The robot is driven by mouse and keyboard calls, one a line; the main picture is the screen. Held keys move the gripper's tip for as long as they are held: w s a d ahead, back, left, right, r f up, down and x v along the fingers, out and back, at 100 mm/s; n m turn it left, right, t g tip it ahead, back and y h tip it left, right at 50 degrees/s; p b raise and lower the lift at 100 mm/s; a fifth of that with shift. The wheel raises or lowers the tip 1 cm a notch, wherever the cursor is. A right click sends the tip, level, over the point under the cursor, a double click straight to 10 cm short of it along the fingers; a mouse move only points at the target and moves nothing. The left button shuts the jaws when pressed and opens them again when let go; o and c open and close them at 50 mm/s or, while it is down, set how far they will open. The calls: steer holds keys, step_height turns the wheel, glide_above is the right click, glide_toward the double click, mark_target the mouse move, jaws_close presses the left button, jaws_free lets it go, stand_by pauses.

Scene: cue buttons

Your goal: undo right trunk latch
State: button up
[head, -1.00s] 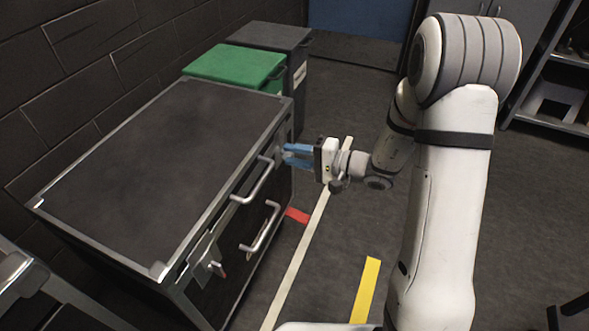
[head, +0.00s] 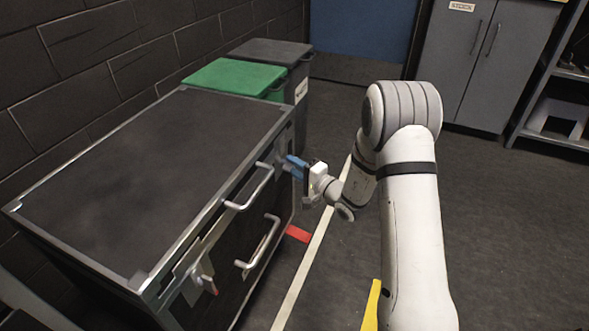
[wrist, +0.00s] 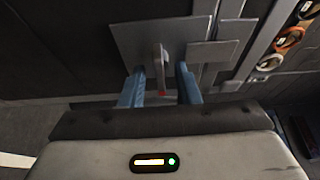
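The trunk (head: 150,170) is a large dark box with metal edges at the left of the head view. Its right latch shows in the wrist view as a grey plate (wrist: 128,40) with a narrow lever (wrist: 158,65) that has a red tip. My gripper (head: 291,166) is at the far end of the trunk's front. Its two blue fingers are apart in the wrist view (wrist: 160,82), with the lever between them and a gap on each side. The fingers partly hide this latch in the head view. The other latch (head: 203,284), also red-tipped, is at the near end.
Two bar handles (head: 252,188) project from the trunk's front. A green-lidded bin (head: 235,78) and a dark bin (head: 272,55) stand beyond the trunk. A grey cabinet (head: 480,65) is at the back right. Floor right of the trunk is open, with taped lines.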

steer(key=shift+a, duration=0.1)
steer(key=shift+c, duration=0.6)
jaws_close()
steer(key=shift+m, duration=0.3)
steer(key=m+g+p, duration=0.2)
steer(key=m+p, duration=0.2)
steer(key=m+g+p, duration=0.3)
steer(key=m+p, duration=0.1)
steer(key=p, duration=0.1)
steer(key=m+g+p, duration=0.2)
steer(key=m+p, duration=0.2)
steer(key=shift+w+r+m+h, duration=0.3)
steer(key=shift+w+m+h, duration=0.05)
steer(key=shift+m+h, duration=0.05)
stand_by(0.4)
